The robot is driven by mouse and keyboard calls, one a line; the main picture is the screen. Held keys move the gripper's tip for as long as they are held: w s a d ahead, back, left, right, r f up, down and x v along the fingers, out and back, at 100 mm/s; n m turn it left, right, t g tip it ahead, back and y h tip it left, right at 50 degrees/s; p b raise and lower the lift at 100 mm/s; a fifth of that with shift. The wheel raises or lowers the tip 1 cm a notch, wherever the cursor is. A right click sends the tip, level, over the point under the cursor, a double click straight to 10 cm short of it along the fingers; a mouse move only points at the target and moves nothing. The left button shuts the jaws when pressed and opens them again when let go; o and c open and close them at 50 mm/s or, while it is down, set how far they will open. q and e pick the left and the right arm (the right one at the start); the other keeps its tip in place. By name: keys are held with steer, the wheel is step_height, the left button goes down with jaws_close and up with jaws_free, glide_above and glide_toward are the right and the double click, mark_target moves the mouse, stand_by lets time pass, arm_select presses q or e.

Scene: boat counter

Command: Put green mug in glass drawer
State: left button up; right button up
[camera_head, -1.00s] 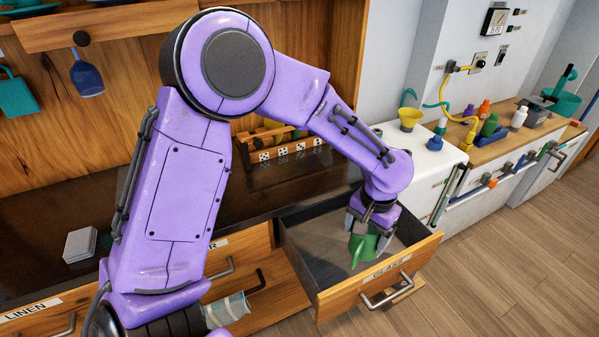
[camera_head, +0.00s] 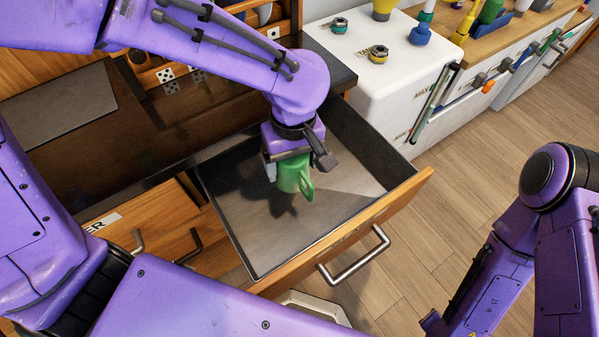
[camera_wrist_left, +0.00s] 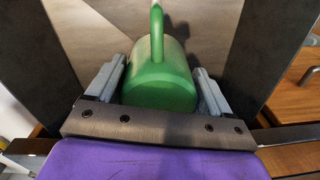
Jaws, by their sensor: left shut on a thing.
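The green mug (camera_head: 291,175) is between the fingers of my left gripper (camera_head: 295,165), which is shut on it. The mug's handle points right and down in the head view. In the left wrist view the mug (camera_wrist_left: 160,80) lies between both grey fingers, handle away from the wrist. The glass drawer (camera_head: 245,215) is pulled open, and the mug is within its opening, over the grey floor. I cannot tell whether the mug touches the floor. My right arm shows at the right edge, but its gripper is out of view.
The drawer is otherwise empty, with free floor around the mug. A metal handle (camera_head: 354,262) is on its front. A white cabinet (camera_head: 400,85) stands behind it to the right. The dark counter (camera_head: 140,135) is at left. Open wooden floor (camera_head: 450,220) lies to the right.

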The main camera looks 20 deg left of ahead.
mark_target(291, 186)
arm_select(q)
steer(key=f, duration=0.2)
steer(key=s+f, duration=0.1)
steer(key=s+f+b, duration=0.1)
steer(key=f, duration=0.1)
steer(key=shift+d+f, duration=0.1)
steer(key=shift+f, duration=0.2)
steer(key=f, duration=0.2)
steer(key=w+f+b, duration=0.1)
steer(key=f, duration=0.1)
steer(key=shift+s+r, duration=0.1)
steer(key=shift+s, duration=0.1)
steer(key=o, duration=1.2)
steer(key=shift+f, duration=0.2)
steer(key=shift+c, duration=0.2)
step_height(291, 186, up, 12)
steer(key=p, duration=0.3)
steer(key=shift+w+d+r+p, duration=0.1)
steer(key=shift+r+p, duration=0.15)
steer(key=shift+p, duration=0.15)
arm_select(e)
steer(key=shift+s+d+r, duration=0.1)
steer(key=shift+s+r, duration=0.45)
steer(key=shift+r, duration=0.15)
